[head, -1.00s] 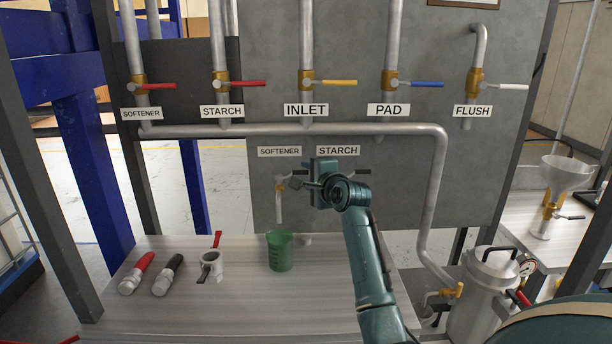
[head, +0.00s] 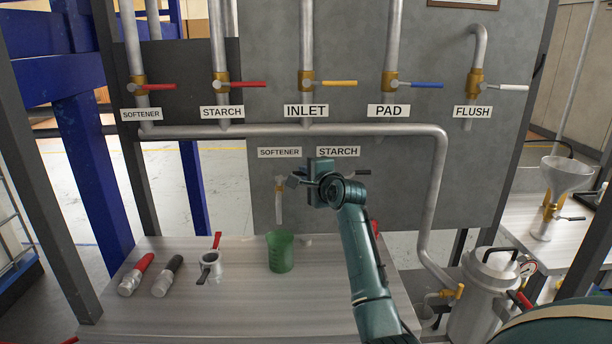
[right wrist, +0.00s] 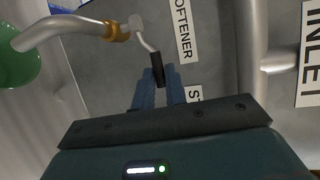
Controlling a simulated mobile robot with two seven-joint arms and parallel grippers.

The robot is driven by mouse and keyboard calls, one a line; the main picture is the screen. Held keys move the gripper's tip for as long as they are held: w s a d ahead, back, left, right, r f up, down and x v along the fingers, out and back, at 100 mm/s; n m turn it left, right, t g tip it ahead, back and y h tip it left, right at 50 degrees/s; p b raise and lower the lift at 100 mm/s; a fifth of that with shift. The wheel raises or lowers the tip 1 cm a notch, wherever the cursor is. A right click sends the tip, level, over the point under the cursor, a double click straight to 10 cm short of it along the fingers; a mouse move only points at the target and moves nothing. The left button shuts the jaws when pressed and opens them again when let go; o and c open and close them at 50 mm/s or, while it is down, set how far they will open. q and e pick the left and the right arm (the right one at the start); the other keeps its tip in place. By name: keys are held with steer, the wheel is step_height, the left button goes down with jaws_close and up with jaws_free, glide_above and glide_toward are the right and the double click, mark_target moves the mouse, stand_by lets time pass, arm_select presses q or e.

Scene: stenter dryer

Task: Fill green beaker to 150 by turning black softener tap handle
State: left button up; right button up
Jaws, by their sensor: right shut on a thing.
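The small softener tap (head: 280,187) has a brass body and a downturned spout on the grey panel, below the lower SOFTENER label. Its black handle (right wrist: 157,68) shows in the right wrist view, its end between the blue fingers of my right gripper (right wrist: 159,93). In the head view my right gripper (head: 302,182) is beside the tap, shut on the handle. The green beaker (head: 280,252) stands upright on the table below the spout; it also shows in the right wrist view (right wrist: 15,62). No liquid stream is visible, and I cannot read the beaker's level. My left gripper is not in view.
On the table (head: 230,305) lie a red-ended fitting (head: 137,273), a black-ended fitting (head: 168,275) and a small valve (head: 209,266). A metal canister (head: 487,295) and a funnel (head: 566,172) stand at right. The table's front middle is clear.

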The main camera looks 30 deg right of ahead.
jaws_close()
stand_by(0.8)
steer(key=shift+s+a+r+m+h+p, duration=0.1)
steer(key=shift+s+a+m+h+p, duration=0.1)
steer(key=shift+a+m+h+p, duration=0.25)
steer(key=m+h, duration=0.1)
steer(key=a+m+g+h, duration=0.1)
steer(key=shift+s+h, duration=0.35)
steer(key=shift+s+a+m+g+h, duration=0.1)
steer(key=shift+s+m+g+h, duration=0.1)
steer(key=shift+m+g+h, duration=0.4)
steer(key=h+b, duration=0.1)
steer(key=a+m+g+h+b, duration=0.1)
steer(key=b, duration=0.1)
steer(key=m+h+b, duration=0.1)
steer(key=shift+s+a+m+g+b, duration=0.25)
steer(key=shift+a+g+b, duration=0.05)
steer(key=shift+a+g, duration=0.1)
